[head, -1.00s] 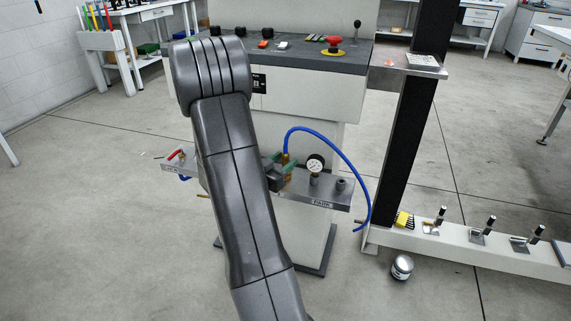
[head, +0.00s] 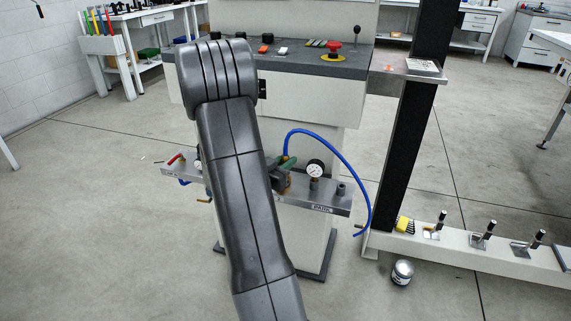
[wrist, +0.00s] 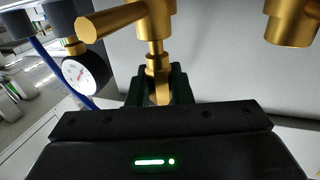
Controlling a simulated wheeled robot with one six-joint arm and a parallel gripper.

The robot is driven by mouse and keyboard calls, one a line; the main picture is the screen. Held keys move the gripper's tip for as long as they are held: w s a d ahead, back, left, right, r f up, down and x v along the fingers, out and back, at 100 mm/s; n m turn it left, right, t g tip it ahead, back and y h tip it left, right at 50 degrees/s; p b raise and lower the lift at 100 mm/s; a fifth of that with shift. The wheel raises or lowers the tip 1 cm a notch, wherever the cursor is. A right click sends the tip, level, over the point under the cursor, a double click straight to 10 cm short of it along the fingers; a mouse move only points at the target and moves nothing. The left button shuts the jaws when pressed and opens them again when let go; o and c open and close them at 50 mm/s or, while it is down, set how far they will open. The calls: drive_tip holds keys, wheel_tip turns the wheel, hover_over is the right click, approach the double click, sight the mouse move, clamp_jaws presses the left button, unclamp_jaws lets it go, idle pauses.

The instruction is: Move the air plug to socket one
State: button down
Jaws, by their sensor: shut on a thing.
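My gripper (head: 284,168) has green jaws and is shut on the brass air plug, from which a blue hose (head: 335,148) rises and loops right. The plug (wrist: 156,68) shows between the dark green jaws in the wrist view, which looks upside down. Its stem lines up with a brass socket (wrist: 158,20) and seems to meet it; I cannot tell whether it is seated. A second brass socket (wrist: 290,25) stands apart. In the head view my arm hides part of the rail (head: 325,206), including any socket numbers. A grey post (head: 341,188) stands by the PARK label.
A pressure gauge (head: 316,169) stands close right of my gripper, and also shows in the wrist view (wrist: 86,76). A red-handled valve (head: 175,159) is at the rail's left end. The console (head: 300,90) stands behind, and a dark column (head: 412,120) to the right.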

sight(286, 148)
wheel_tip(286, 148, up, 9)
drive_tip(key=p, duration=0.3)
drive_tip(key=shift+r+p, duration=1.1)
drive_tip(key=shift+r, duration=0.1)
drive_tip(key=shift+d+f, duration=0.1)
